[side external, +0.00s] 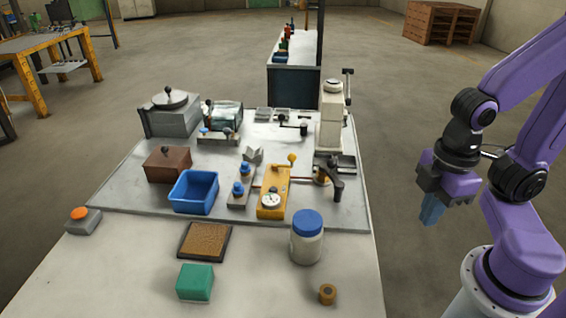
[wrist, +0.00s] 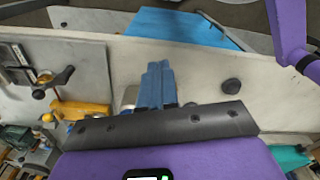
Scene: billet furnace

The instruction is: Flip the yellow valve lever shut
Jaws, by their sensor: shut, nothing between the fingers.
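A yellow valve block (side external: 270,203) with a pale round dial stands on the grey plate near the table's middle. Its lever stands up at the back right and ends in a yellow ball knob (side external: 291,158). In the wrist view, the yellow block (wrist: 85,109) and a yellow ball (wrist: 47,117) show at the left. My gripper (side external: 432,213) hangs right of the table, well apart from the lever, with blue fingers pointing down. The fingers (wrist: 158,80) are together and empty in the wrist view.
A blue-lidded jar (side external: 307,240) stands in front of the valve, with a brass ring (side external: 327,293) nearer. A black-handled fixture (side external: 330,180) stands right of the lever, and a tall cream post (side external: 331,115) behind. A blue bin (side external: 194,192) is left. Floor space lies between my gripper and the table.

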